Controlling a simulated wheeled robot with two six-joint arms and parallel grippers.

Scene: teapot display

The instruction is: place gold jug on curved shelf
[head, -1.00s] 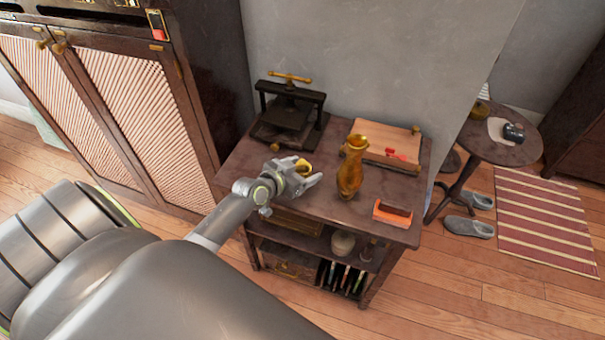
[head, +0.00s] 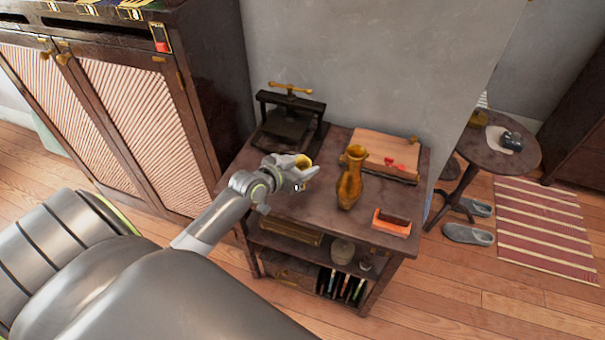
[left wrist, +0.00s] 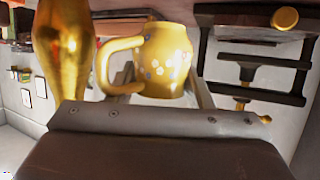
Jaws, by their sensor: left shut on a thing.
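My left gripper (head: 296,171) is shut on the gold jug (head: 303,161), in the middle of the head view over the left part of a dark wooden cabinet top. In the head view only a bit of the jug shows between the fingers. In the left wrist view the jug (left wrist: 166,60) is gold-yellow with small pale flowers. Its curved handle points left. That view looks upside down, with the press hanging from above. I cannot pick out a curved shelf for certain. My right gripper is not in view.
A gold vase (head: 351,178) stands right of the gripper on the cabinet top. A black press (head: 288,120) stands behind, a wooden board (head: 385,153) at the back right, an orange item (head: 391,222) at the front right. A tall cabinet (head: 115,110) is left, a round table (head: 500,148) right.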

